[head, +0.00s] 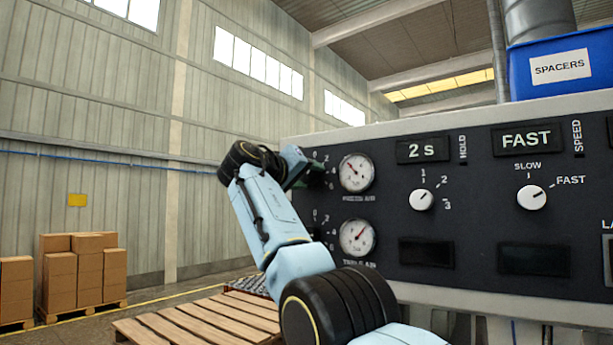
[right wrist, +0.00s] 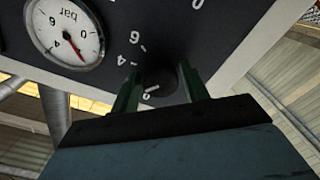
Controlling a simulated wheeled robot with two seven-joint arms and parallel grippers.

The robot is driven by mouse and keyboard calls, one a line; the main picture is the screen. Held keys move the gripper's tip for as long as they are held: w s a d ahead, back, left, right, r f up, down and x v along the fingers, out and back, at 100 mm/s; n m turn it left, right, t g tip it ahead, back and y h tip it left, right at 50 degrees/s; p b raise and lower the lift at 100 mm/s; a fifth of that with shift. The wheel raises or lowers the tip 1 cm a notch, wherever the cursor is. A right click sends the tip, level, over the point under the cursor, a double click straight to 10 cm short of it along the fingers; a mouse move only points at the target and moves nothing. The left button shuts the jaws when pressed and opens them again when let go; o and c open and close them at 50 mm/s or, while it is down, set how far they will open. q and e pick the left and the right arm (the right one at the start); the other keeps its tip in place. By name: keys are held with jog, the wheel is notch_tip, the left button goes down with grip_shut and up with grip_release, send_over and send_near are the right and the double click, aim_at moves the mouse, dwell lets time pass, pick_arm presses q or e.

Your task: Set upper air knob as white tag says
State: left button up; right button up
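The upper air knob (right wrist: 160,82) is a dark round knob on the black panel, with a number scale around it. My right gripper (right wrist: 160,70) has its green fingers on either side of it in the right wrist view. Whether both fingers press on it is unclear. In the head view my right gripper (head: 314,172) reaches the panel's left side and mostly hides this knob. The upper air gauge (head: 357,173) is next to it; its needle points to upper left. It also shows in the right wrist view (right wrist: 65,30). I make out no tag with an air setting. My left gripper is out of view.
A lower gauge (head: 357,238) sits below, its knob hidden by my arm. To the right are the hold knob (head: 421,199) and speed knob (head: 531,196). A blue SPACERS bin (head: 563,62) stands on top. A wooden pallet (head: 195,322) lies on the floor at left.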

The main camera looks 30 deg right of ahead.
jog(key=c, duration=0.6)
jog(key=shift+m, duration=0.4)
jog(key=m, duration=0.3)
jog(key=shift+m, duration=1.9)
jog(key=o, duration=1)
